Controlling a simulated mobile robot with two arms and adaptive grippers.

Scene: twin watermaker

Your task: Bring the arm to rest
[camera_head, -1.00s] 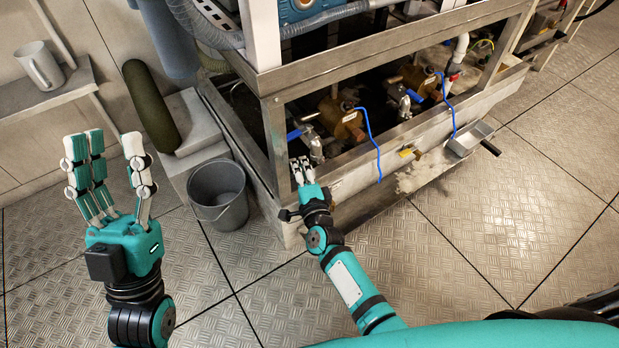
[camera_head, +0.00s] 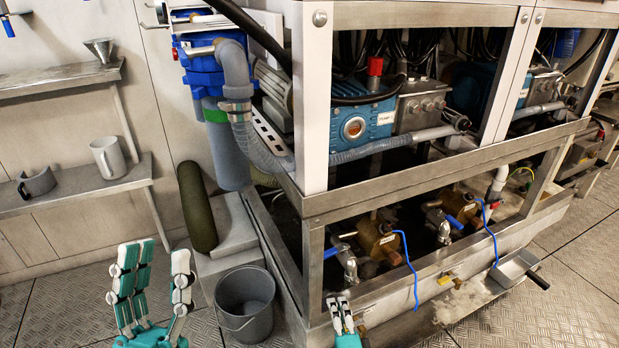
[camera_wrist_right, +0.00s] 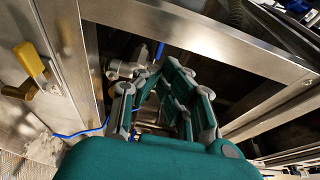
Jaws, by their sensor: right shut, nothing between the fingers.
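My left gripper (camera_head: 155,285) is at the lower left of the head view, its fingers pointing up and spread apart, with nothing between them. My right gripper (camera_head: 341,308) is at the bottom middle of the head view, in front of the lower opening of the machine frame. In the right wrist view my right gripper (camera_wrist_right: 160,80) shows its fingers closed in toward each other with nothing held. A valve with a blue handle (camera_head: 344,260) lies just beyond the right gripper. I cannot tell whether the fingers touch it.
The machine's metal frame (camera_head: 440,165) stands close in front of the right arm. A grey bucket (camera_head: 245,305) stands on the floor between the grippers. A shelf (camera_head: 75,190) with a mug (camera_head: 108,158) is at the left.

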